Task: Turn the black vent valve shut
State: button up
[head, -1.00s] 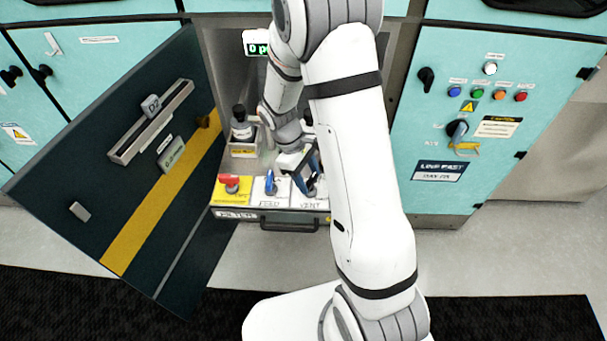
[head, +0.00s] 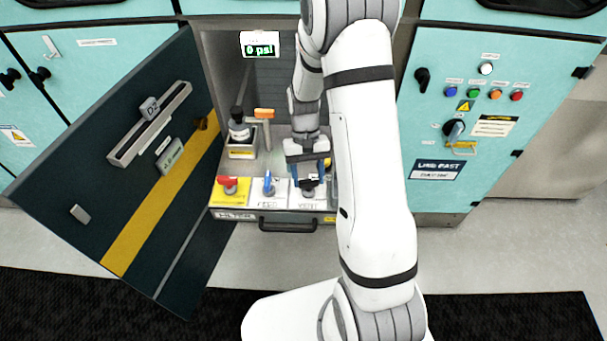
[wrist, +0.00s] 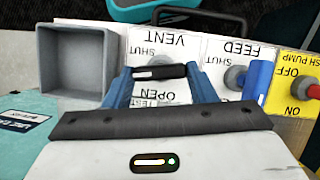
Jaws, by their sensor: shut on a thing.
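The black vent valve handle (wrist: 160,72) lies crosswise on the white VENT plate (wrist: 172,43), between SHUT and OPEN lettering. My gripper (wrist: 161,78) is shut on it, with one blue finger at each end of the handle. In the head view my gripper (head: 308,181) points down over the right-hand VENT plate (head: 308,197), and the fingers partly hide the handle. The wrist view shows the handle lying roughly along the line between the fingers.
The blue feed valve (head: 269,184) and red pump valve (head: 229,184) stand to the left in the head view. A gauge (head: 260,50) reads 0 psi. A bottle (head: 239,127) stands behind. The open dark door (head: 130,160) bounds the left side. A grey bin (wrist: 75,65) lies beside the VENT plate.

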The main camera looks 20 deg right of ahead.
jog(key=shift+m+y, duration=0.5)
jog(key=shift+m, duration=0.6)
jog(key=o, duration=1)
jog(key=v, duration=0.7)
jog(key=shift+d+r, duration=0.1)
jog(key=shift+r, duration=0.3)
